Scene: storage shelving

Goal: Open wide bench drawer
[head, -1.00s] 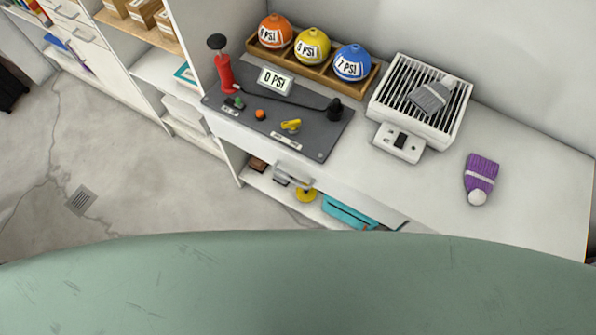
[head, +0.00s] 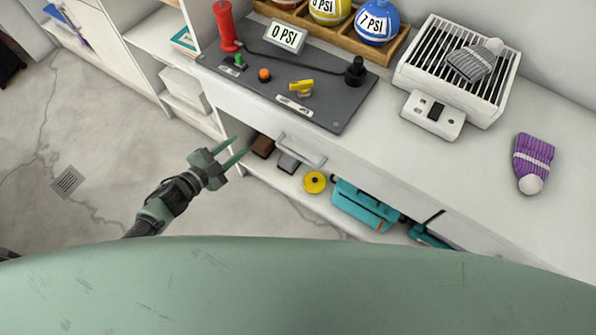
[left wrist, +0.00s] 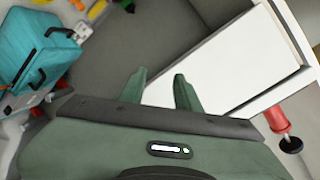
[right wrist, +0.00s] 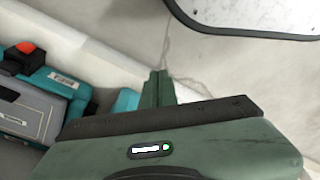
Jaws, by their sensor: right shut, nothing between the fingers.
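The wide bench drawer has a white front (head: 262,115) below the bench top and looks flush and closed. Its bar handle (head: 301,150) sits on that front. My left gripper (head: 238,150) is open and empty, left of the handle and apart from it, in front of the bench. In the left wrist view, its two fingers (left wrist: 161,88) stand apart with a white panel beyond them; I cannot tell which part it is. My right gripper (right wrist: 158,82) is shut and empty in the right wrist view, near teal cases. It is not in the head view.
The open shelf below holds a teal case (head: 362,205) and a yellow disc (head: 314,182). On the bench top are a dark panel with a red pump (head: 225,27), a white heater (head: 420,115) and a purple hat (head: 533,160).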

